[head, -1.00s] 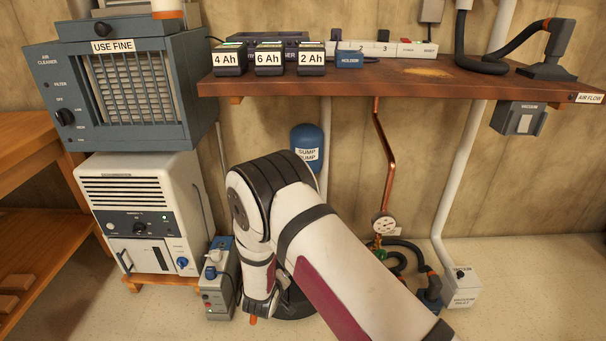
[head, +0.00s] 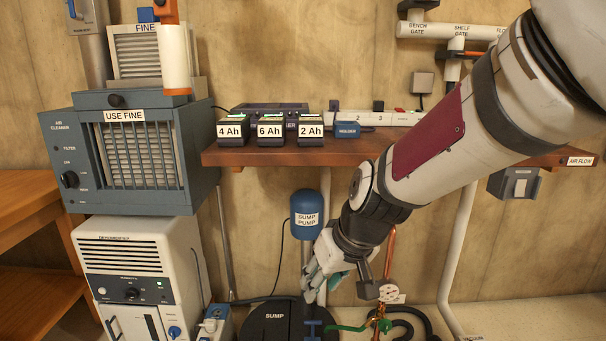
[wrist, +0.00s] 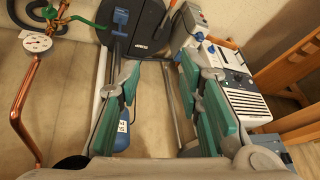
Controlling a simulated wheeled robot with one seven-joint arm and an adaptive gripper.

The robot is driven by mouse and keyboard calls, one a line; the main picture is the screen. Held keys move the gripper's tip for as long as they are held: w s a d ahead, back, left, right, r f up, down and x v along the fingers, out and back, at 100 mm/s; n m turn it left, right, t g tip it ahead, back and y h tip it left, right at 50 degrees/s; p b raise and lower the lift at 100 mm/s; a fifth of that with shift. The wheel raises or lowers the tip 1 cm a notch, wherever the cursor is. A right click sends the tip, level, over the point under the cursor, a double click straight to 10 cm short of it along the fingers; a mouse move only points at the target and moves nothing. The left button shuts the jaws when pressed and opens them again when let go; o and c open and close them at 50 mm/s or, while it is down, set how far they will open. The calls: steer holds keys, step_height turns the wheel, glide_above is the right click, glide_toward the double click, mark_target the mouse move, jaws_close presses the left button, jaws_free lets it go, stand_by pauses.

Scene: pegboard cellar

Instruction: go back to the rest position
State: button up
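My gripper (head: 322,275) hangs below the front of the wooden shelf in the head view, at the end of my arm, which comes down from the upper right. It is in front of the wall, close to the blue sump pump tank (head: 305,214) in the picture. In the wrist view my gripper (wrist: 157,75) has its two green-padded fingers wide apart, with nothing between them but floor and wall behind. The wrist camera looks downward past the tank toward the black sump lid (wrist: 140,28).
The wooden shelf (head: 420,150) carries three labelled batteries (head: 270,130) and a blue holder (head: 347,130). Left stand the air cleaner (head: 135,160) and dehumidifier (head: 130,265). A copper pipe with a gauge (head: 389,292) is just right of my gripper.

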steer(key=s+d+r+m+g+h, duration=0.15)
steer(key=s+d, duration=0.35)
steer(key=s, duration=0.5)
steer(key=s+d+r+m+g+h, duration=0.1)
steer(key=s+d+r+m, duration=0.15)
steer(key=s+d, duration=0.6)
steer(key=s+d+r+m+g+h, duration=0.1)
steer(key=s+d+r, duration=0.1)
steer(key=s, duration=1.1)
step_height(320, 180, up, 40)
steer(key=t+p, duration=0.4)
steer(key=p, duration=3.4)
steer(key=shift+w+n, duration=0.3)
steer(key=shift+n, duration=0.1)
steer(key=shift+d, duration=0.2)
steer(key=shift+d, duration=0.45)
